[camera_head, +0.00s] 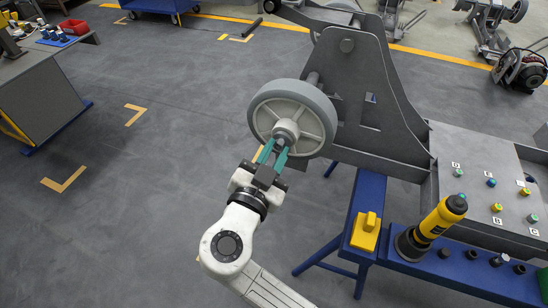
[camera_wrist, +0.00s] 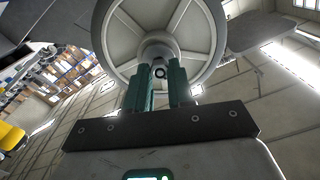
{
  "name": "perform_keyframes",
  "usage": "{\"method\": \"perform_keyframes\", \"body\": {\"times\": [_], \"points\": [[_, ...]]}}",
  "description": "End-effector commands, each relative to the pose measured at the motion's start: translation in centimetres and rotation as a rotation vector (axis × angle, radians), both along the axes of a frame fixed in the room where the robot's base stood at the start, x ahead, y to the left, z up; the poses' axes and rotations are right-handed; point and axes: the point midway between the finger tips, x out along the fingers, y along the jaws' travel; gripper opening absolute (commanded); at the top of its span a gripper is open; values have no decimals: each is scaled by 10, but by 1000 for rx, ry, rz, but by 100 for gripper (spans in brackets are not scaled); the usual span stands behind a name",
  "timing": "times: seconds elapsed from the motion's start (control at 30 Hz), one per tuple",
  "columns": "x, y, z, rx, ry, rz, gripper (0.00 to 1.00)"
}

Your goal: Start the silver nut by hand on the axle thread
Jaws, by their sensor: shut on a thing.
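The wheel (camera_head: 262,98) has a grey tyre and light spokes and stands upright against the dark chassis plate (camera_head: 345,70). Its round hub (camera_head: 286,129) faces my arm. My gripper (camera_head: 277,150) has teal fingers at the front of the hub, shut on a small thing. In the wrist view the fingertips (camera_wrist: 160,80) flank a small dark-centred ring (camera_wrist: 159,72), which I take for the silver nut, in line with the hub (camera_wrist: 158,49). The axle thread is hidden behind it. I cannot tell whether the nut touches the thread.
A grey panel (camera_head: 475,160) with coloured knobs is at right. On the blue bench (camera_head: 450,277) stand a yellow-black power tool (camera_head: 438,222), a yellow block (camera_head: 366,229) and several dark sockets. A grey workbench (camera_head: 40,85) is at left. The floor between is clear.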

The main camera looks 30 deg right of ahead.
Motion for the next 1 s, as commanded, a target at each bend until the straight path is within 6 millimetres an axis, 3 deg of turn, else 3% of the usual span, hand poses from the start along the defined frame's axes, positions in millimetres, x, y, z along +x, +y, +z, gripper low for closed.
{"method": "perform_keyframes", "body": {"times": [1.0], "points": [[1, -2, -2, 134, -184, -3, 1]]}}
